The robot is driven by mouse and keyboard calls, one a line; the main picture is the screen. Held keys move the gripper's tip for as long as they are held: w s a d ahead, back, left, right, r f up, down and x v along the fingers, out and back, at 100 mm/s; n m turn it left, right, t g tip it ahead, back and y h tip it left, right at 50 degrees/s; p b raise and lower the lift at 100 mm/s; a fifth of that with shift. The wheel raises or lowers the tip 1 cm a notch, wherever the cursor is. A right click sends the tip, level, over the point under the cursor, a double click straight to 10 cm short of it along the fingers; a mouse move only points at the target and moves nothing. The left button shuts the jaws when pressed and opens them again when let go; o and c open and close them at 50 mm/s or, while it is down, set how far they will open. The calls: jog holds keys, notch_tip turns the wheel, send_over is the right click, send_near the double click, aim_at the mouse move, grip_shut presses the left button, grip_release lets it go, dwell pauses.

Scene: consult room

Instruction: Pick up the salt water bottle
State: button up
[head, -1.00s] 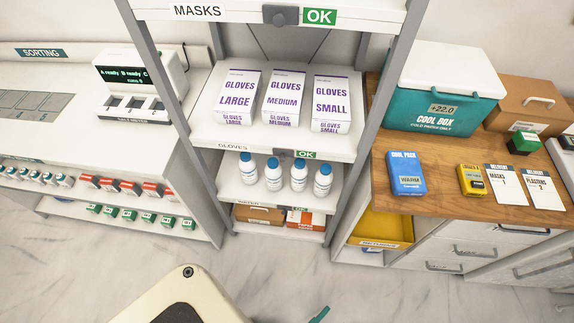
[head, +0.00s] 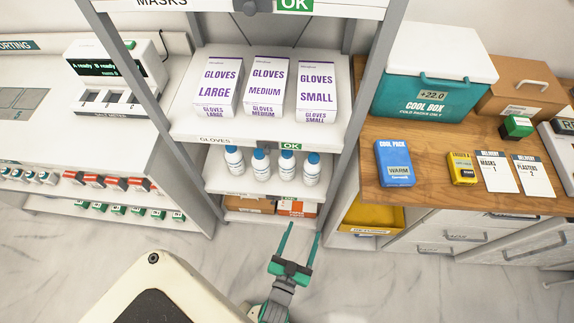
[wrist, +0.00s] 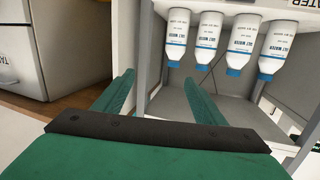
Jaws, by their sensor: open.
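Several white bottles with blue caps stand upright in a row on the shelf below the gloves. The rightmost bottle (head: 312,170) and the leftmost bottle (head: 234,160) are in plain view in the head view. The bottles appear upside down in the wrist view, where the label of one bottle (wrist: 241,45) seems to read salt water. My gripper (head: 304,230) has two green fingers spread apart with nothing between them. It is in front of and below the bottle shelf, apart from the bottles. In the wrist view my gripper (wrist: 160,82) points towards the shelf unit, also empty.
Glove boxes (head: 267,85) stand on the shelf above (head: 185,128). Below are cardboard boxes (head: 297,207). Grey uprights (head: 362,110) flank the shelves. A wooden counter (head: 440,140) with a cool box (head: 432,85) is at right; a sorting counter is at left. Floor in front is clear.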

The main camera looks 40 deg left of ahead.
aim_at(286, 169)
jog(key=w+a+f+n+y, duration=0.1)
jog(key=w+a+f, duration=0.1)
jog(key=w+a, duration=0.3)
jog(key=w+a+f+n+y, duration=0.1)
jog(key=w+a+y, duration=0.1)
jog(key=w+a, duration=0.4)
jog(key=w+a+f+n+y, duration=0.1)
jog(key=w+a+f, duration=0.1)
jog(key=w+a, duration=0.3)
jog(key=shift+w+a+f+g, duration=0.15)
jog(key=shift+w+a+f, duration=0.05)
jog(key=shift+a, duration=0.7)
jog(key=shift+w+a+f+g, duration=0.15)
jog(key=shift+a, duration=0.7)
jog(key=shift+x, duration=3.2)
jog(key=shift+r, duration=0.25)
jog(key=c, duration=1.3)
